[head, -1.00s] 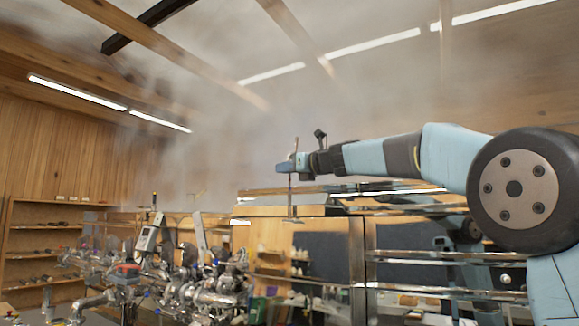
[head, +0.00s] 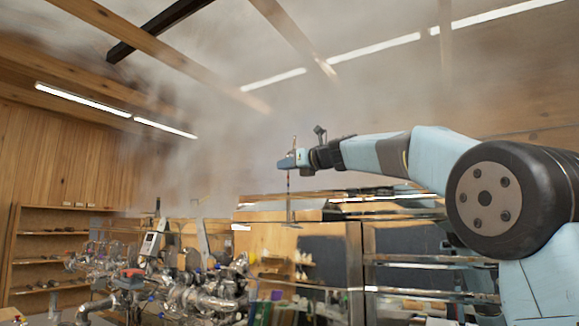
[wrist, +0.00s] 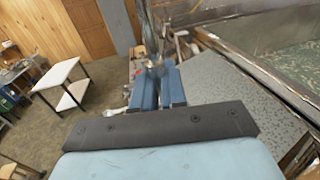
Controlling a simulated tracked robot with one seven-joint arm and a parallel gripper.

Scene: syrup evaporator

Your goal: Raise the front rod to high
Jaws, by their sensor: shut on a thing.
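The front rod (head: 288,185) is a thin upright rod at the near edge of the steel evaporator pan (head: 335,216). My gripper (head: 284,163) is shut on it near its upper part, with a short length of rod above the jaws and a longer length below. The rod's lower end shows a small flat foot by the pan's rim. In the wrist view my two blue fingers (wrist: 157,88) close around the rod (wrist: 150,35), which is blurred there. How the rod meets the pan is too small to tell.
Steel pipes and valves (head: 185,280) crowd the lower left. Steam drifts over the pan. Wooden shelves (head: 50,255) stand on the left wall. The wrist view shows a white side table (wrist: 57,75) on open floor, and foamy liquid (wrist: 275,25) in the pan at upper right.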

